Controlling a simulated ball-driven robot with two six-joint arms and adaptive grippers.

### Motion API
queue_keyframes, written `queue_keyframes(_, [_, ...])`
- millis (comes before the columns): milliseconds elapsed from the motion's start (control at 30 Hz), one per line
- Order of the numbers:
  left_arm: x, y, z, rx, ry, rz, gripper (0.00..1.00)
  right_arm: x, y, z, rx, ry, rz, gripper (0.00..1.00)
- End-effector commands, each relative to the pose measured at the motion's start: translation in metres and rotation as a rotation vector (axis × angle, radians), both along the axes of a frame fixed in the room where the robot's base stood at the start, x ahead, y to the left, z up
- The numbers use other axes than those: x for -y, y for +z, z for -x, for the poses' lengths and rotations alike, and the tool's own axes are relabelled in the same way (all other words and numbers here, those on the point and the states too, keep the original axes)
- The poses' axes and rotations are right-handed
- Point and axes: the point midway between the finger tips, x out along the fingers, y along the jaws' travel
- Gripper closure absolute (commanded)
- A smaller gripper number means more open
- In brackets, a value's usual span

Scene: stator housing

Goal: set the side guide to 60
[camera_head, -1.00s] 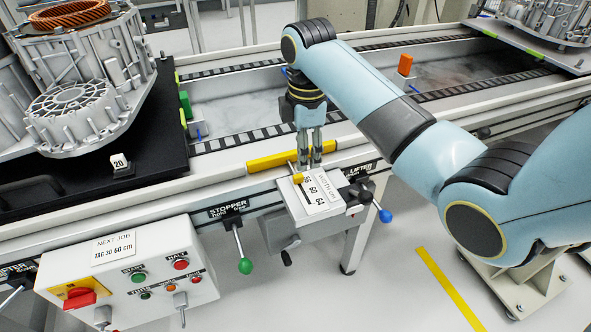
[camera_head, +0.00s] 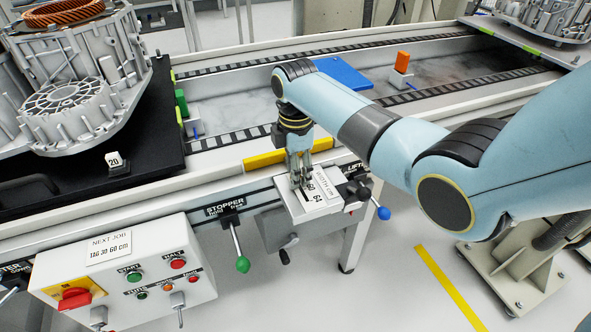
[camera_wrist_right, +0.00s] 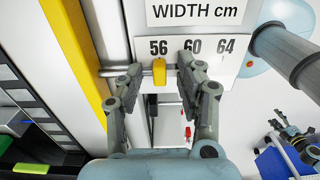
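The side guide is a long yellow bar (camera_head: 265,160) along the conveyor's near edge; it also shows in the right wrist view (camera_wrist_right: 75,50). A small yellow pointer (camera_wrist_right: 159,72) sits on a rod just under the 56 mark of the "WIDTH cm" scale (camera_wrist_right: 215,48), left of the 60 mark. The scale plate also shows in the head view (camera_head: 325,188). My right gripper (camera_head: 301,182) is over the scale box. In the wrist view its open fingers (camera_wrist_right: 159,76) stand either side of the pointer, with gaps visible. In the head view the gripper hides the pointer.
The stopper lever with a green knob (camera_head: 243,264) and the blue-knobbed lever (camera_head: 384,213) flank the scale box. A control box (camera_head: 130,265) carries a "NEXT JOB" card (camera_head: 109,247) reading 60 cm. A stator housing (camera_head: 70,95) stands on a black pallet (camera_head: 150,150).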

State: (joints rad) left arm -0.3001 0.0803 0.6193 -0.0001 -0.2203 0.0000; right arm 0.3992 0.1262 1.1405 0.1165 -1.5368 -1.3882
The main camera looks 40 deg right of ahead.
Motion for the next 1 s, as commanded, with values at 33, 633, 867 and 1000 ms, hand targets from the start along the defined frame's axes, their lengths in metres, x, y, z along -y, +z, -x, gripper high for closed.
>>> queue_keyframes(33, [0.000, 0.000, 0.000, 0.000, 0.000, 0.000, 0.35, 0.000, 0.000, 0.000, 0.001, 0.000, 0.000, 0.63])
queue_keyframes(633, [0.000, 0.000, 0.000, 0.001, 0.000, 0.000, 0.35, 0.000, 0.000, 0.000, 0.000, 0.000, 0.000, 1.00])
queue_keyframes(867, [0.000, 0.001, 0.000, 0.001, 0.000, 0.000, 0.35, 0.000, 0.001, 0.000, 0.000, 0.000, 0.000, 1.00])
queue_keyframes(1000, [0.000, 0.011, -0.001, 0.002, 0.000, 0.000, 0.35, -0.002, 0.003, 0.007, -0.002, 0.000, 0.000, 1.00])
